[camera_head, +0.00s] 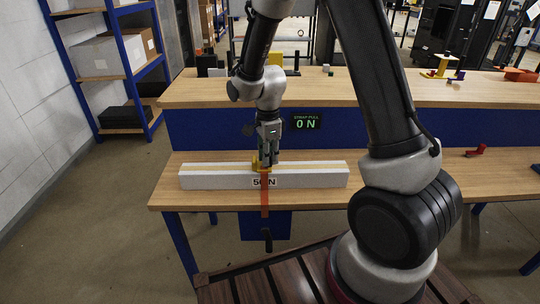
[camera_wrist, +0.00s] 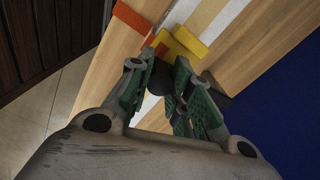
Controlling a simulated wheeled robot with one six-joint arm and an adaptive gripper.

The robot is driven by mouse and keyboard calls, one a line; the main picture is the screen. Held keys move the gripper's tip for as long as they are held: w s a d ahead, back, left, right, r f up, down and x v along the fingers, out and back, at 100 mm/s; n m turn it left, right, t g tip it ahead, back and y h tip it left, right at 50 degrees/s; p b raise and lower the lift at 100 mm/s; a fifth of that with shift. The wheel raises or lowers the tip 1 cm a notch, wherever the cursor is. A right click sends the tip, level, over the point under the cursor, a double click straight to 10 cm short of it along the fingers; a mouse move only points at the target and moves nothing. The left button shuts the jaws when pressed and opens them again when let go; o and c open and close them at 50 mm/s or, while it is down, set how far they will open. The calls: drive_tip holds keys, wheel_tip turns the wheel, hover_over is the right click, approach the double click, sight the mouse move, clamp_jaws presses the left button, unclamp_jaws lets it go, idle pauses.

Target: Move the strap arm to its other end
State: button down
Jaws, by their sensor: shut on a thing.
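The yellow strap fitting (camera_head: 256,164) sits on top of the long white block on the bench, and an orange strap (camera_head: 264,197) runs from it down over the block's front face. I take the strap arm to be part of this yellow fitting; its outline is mostly hidden by my fingers. My gripper (camera_head: 266,152) points down over the fitting. In the wrist view, the green-padded fingers close around a dark, rounded piece (camera_wrist: 160,76) beside the yellow fitting (camera_wrist: 183,43). The orange strap (camera_wrist: 132,18) lies just beyond the left finger.
The white block (camera_head: 213,179) is marked 50 N. The strap's dark end (camera_head: 267,240) hangs below the bench (camera_head: 170,192) edge. A display (camera_head: 306,122) reads 0 N. A red part (camera_head: 476,151) lies at the right; the bench between is partly hidden by my arm.

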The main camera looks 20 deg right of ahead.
drive_tip(key=c, duration=1.3)
unclamp_jaws()
drive_tip(key=shift+o, duration=0.2)
wheel_tip(320, 180, up, 12)
